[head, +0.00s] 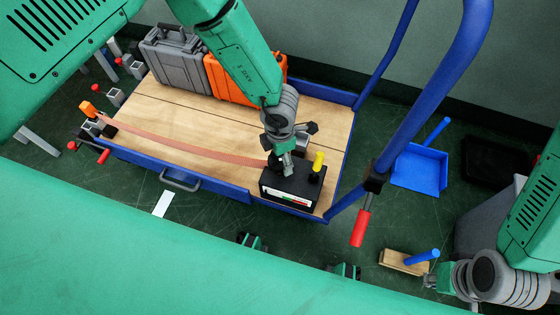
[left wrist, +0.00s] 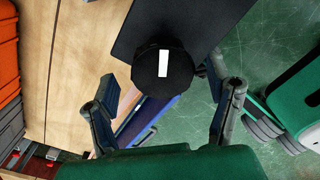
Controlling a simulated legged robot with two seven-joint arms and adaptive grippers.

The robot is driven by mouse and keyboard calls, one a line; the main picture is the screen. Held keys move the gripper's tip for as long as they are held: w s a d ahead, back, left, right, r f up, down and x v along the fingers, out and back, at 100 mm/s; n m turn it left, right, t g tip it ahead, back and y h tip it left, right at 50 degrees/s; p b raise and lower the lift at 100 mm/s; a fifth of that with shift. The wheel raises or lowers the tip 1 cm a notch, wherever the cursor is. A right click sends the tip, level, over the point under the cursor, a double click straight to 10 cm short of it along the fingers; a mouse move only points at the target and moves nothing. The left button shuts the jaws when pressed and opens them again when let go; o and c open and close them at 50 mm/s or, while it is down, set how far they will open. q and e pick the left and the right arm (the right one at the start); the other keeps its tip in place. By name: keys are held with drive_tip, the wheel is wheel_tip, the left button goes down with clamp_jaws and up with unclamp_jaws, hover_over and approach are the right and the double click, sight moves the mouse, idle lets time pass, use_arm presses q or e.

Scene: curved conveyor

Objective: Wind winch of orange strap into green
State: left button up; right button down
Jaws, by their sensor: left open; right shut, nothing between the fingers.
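A black winch box (head: 290,186) with a yellow knob (head: 318,161) and a white, red and green gauge strip (head: 287,195) sits at the front right of the cart bed. The orange strap (head: 190,143) runs from it across the bed to an orange end piece (head: 88,108) at the left edge. My left gripper (head: 283,160) is open over the box's left part. In the left wrist view its fingers (left wrist: 166,112) stand apart on either side of a round black knob (left wrist: 162,72) with a white mark. My right gripper (head: 432,281) is shut and empty, low at right.
The cart's wooden bed (head: 150,110) has a blue rim and handle. Grey (head: 172,60) and orange (head: 222,82) cases stand at its back. A wooden brush (head: 402,262) with a blue handle lies near my right gripper. A blue dustpan (head: 419,170) lies on the floor beyond.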

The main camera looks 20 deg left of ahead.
use_arm(q)
drive_tip(key=shift+d+f, duration=0.15)
drive_tip(key=shift+f, duration=0.9)
drive_tip(key=c, duration=1.2)
drive_tip(key=shift+o, duration=0.2)
drive_tip(key=shift+m, duration=0.3)
